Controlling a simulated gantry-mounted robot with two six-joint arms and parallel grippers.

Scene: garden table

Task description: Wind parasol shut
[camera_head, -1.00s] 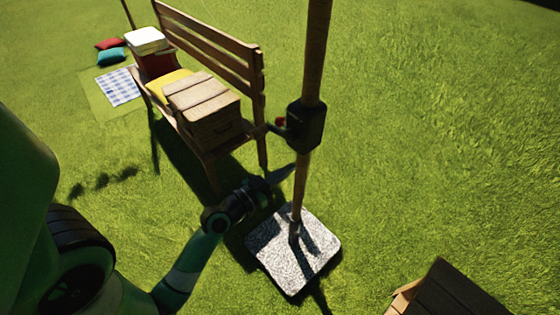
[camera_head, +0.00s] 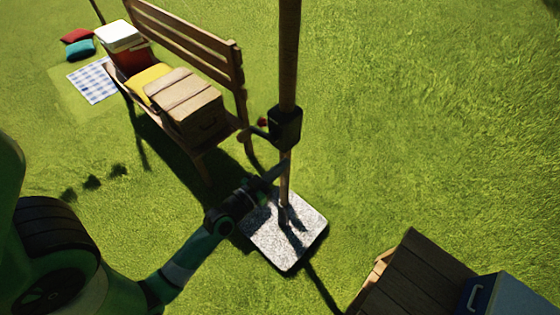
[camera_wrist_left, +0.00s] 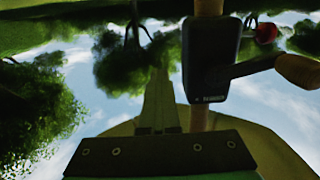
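The parasol's wooden pole (camera_head: 289,60) stands upright in a speckled stone base (camera_head: 285,240). A dark crank housing (camera_head: 286,127) sits on the pole, with a crank arm ending in a wooden knob (camera_head: 243,136) on its left and a small red part (camera_head: 262,122). My left gripper (camera_head: 276,174) is just below the housing, beside the pole; I cannot tell if it touches. In the left wrist view its fingers (camera_wrist_left: 160,95) look together and empty, left of the housing (camera_wrist_left: 210,60). The wooden knob (camera_wrist_left: 298,71) is at the right. A tan canopy (camera_wrist_left: 255,140) spreads behind. My right gripper is out of view.
A dark wooden table (camera_head: 415,275) with a blue cool box (camera_head: 510,298) is at bottom right. Grass right of the pole is clear.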

